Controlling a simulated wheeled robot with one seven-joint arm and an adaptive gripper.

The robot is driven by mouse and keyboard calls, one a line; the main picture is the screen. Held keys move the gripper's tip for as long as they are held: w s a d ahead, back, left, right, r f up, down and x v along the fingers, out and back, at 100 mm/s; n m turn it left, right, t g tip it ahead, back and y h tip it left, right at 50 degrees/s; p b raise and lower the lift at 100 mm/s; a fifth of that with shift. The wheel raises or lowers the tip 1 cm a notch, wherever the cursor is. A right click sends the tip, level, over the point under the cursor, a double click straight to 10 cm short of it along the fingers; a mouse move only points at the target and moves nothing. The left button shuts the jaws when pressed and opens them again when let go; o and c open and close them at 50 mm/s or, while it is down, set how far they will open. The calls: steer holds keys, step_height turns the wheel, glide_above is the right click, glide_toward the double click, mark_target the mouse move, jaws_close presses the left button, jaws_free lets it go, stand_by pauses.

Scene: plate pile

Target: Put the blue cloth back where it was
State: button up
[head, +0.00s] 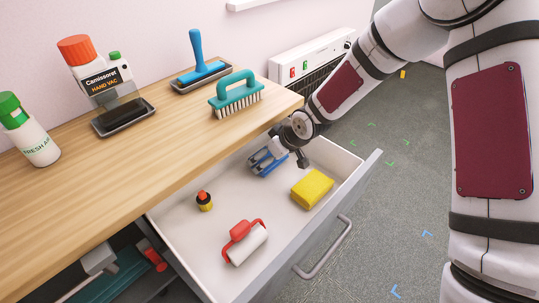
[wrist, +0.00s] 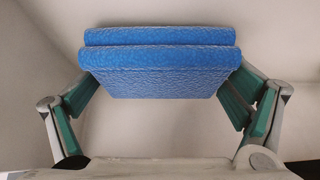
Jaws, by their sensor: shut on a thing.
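The blue cloth (wrist: 160,68) is a folded, textured pad that fills the space between the green-padded fingers in the wrist view. In the head view the cloth (head: 268,160) is a small blue shape at the fingertips, partly hidden by them. My gripper (wrist: 160,95) is shut on the cloth by its two side edges. In the head view my gripper (head: 266,162) reaches down into the far end of the open drawer (head: 215,225). I cannot tell whether the cloth touches the drawer floor.

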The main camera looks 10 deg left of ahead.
steer(key=shift+w+f, duration=0.25)
steer(key=shift+w, duration=0.05)
steer(key=shift+f, duration=0.2)
steer(key=o, duration=0.8)
steer(key=shift+d, duration=0.1)
steer(key=p+v, duration=0.3)
steer(key=v, duration=1)
steer(key=shift+s+r, duration=0.2)
steer(key=shift+r, duration=0.2)
